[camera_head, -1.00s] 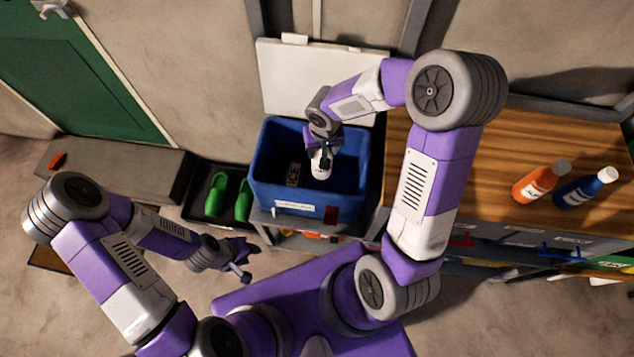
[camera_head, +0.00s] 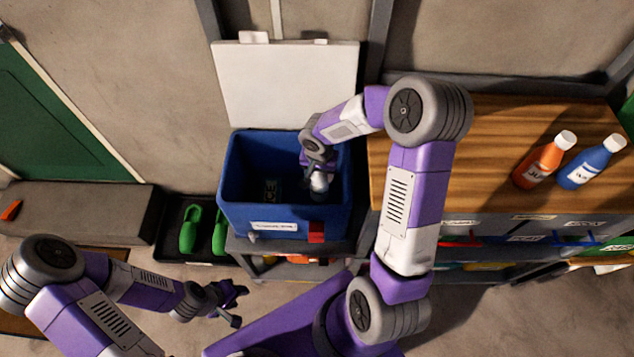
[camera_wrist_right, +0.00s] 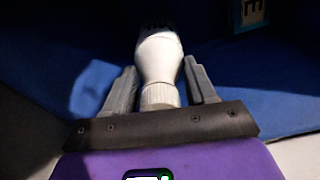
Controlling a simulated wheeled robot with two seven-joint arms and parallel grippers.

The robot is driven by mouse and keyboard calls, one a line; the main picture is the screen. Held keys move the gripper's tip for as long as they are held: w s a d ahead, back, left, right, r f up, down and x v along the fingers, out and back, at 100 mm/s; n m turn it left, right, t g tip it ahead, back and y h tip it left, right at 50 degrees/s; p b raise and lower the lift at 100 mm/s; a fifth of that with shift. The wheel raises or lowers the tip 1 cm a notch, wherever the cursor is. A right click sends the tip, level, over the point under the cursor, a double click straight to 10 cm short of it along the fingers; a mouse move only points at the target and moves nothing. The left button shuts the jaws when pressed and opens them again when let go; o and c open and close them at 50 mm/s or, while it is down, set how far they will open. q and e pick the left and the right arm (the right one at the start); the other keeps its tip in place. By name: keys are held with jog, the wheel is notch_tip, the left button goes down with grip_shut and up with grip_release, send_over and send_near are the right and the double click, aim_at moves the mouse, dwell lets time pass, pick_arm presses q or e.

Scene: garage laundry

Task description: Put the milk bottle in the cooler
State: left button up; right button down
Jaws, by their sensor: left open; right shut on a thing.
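The blue cooler (camera_head: 232,185) stands open at the back, with its white lid (camera_head: 287,85) raised against the wall. My right gripper (camera_head: 319,172) is down inside the cooler's right part, shut on the white milk bottle (camera_head: 319,182). In the right wrist view the bottle (camera_wrist_right: 160,58) lies between the two fingers of my right gripper (camera_wrist_right: 162,88), held near its cap, with its body pointing away towards the blue cooler interior. Its far end is dark and cut off. My left gripper (camera_head: 233,302) is open and empty, low in front of the cooler.
A dark block marked ICE (camera_head: 271,190) is in the cooler. A wooden worktop (camera_head: 480,140) to the right holds an orange bottle (camera_head: 540,165) and a blue bottle (camera_head: 592,163). Green shoes (camera_head: 190,230) sit in a black tray left of the cooler.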

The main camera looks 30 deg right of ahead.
notch_tip(320, 180, down, 4)
jog(key=shift+r+b, duration=0.1)
jog(key=shift+b, duration=0.6)
jog(key=shift+r, duration=0.1)
jog(key=shift+f+b, duration=0.35)
jog(key=shift+b, duration=0.05)
jog(key=shift+c, duration=1.7)
grip_release()
jog(key=shift+r, duration=0.1)
jog(key=shift+r+p, duration=0.45)
jog(key=shift+p, duration=0.25)
jog(key=r+p, duration=0.1)
jog(key=r, duration=0.2)
jog(key=r+p, duration=0.1)
jog(key=r, duration=0.3)
jog(key=s+a+r+p, duration=0.1)
jog(key=r, duration=0.3)
jog(key=shift+r, duration=0.25)
